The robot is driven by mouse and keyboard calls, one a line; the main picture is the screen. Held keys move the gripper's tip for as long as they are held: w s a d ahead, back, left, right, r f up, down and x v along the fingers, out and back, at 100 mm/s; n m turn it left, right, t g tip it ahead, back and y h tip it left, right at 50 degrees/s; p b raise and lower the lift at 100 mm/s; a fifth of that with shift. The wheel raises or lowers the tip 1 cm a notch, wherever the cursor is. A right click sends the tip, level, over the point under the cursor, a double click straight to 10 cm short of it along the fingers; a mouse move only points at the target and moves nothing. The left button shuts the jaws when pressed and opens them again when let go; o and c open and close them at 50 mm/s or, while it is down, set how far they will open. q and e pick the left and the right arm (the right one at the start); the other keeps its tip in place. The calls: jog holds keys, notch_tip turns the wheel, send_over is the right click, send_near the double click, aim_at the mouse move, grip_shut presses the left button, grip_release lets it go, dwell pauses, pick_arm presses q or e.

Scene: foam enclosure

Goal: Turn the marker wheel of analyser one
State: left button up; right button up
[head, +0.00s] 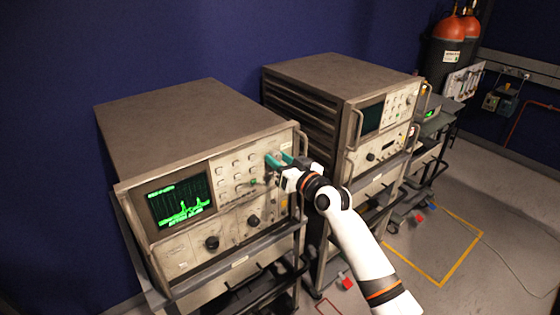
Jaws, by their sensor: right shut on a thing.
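The analyser with the lit green trace (160,115) stands on a cart at the left, and its screen (181,200) shows peaks. My right gripper (272,163) is at the upper right of its front panel, with green fingers against the panel. It is shut on a small part there, which looks like the marker wheel; the fingers hide most of it. Two dark knobs (212,243) sit lower on the panel, below the gripper. No label tells which analyser is number one. My left gripper is not in view.
A second analyser (340,75) with a dark screen stands on another cart to the right, close behind my right arm. Red-topped cylinders (457,28) stand at the far right. The floor at the right, with yellow tape (455,268), is mostly clear.

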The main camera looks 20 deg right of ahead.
jog(key=shift+m, duration=0.3)
jog(key=m+p, duration=0.1)
jog(key=m, duration=0.3)
jog(key=m+p, duration=0.1)
jog(key=m, duration=0.3)
jog(key=shift+d+m, duration=0.1)
jog(key=shift+m, duration=0.3)
jog(key=m+p, duration=0.2)
jog(key=m, duration=0.2)
jog(key=shift+f, duration=0.1)
jog(key=shift+f+m+p, duration=0.1)
jog(key=shift+m+p, duration=0.45)
jog(key=shift+m, duration=1.65)
jog(key=o, duration=1)
